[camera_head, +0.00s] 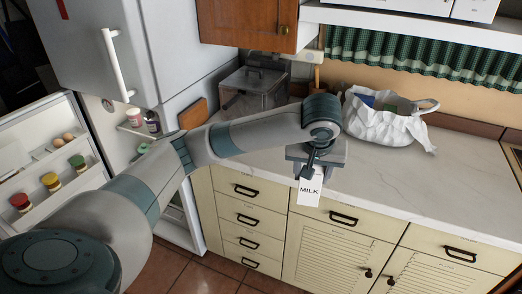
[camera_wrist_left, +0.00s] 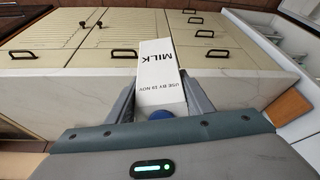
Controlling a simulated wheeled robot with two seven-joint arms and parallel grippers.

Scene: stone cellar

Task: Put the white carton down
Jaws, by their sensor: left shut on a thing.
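The white carton (camera_head: 309,188) is labelled MILK and hangs below my left gripper (camera_head: 311,165) in the head view. My left arm comes in from the left and reaches over the counter's front edge. In the left wrist view the carton (camera_wrist_left: 158,72) sits between the two fingers of my left gripper (camera_wrist_left: 158,98), which is shut on it. Its blue cap is at the near end. The carton shows in front of the cream drawers, around the counter edge. The marble counter (camera_head: 410,185) spreads to the right of the gripper. My right gripper is not in view.
A white plastic bag (camera_head: 375,125) with things in it stands on the counter behind the gripper. A clear box (camera_head: 252,92) stands at the back left. The fridge (camera_head: 90,165) is open at left, with jars and eggs in its door. The counter's right part is clear.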

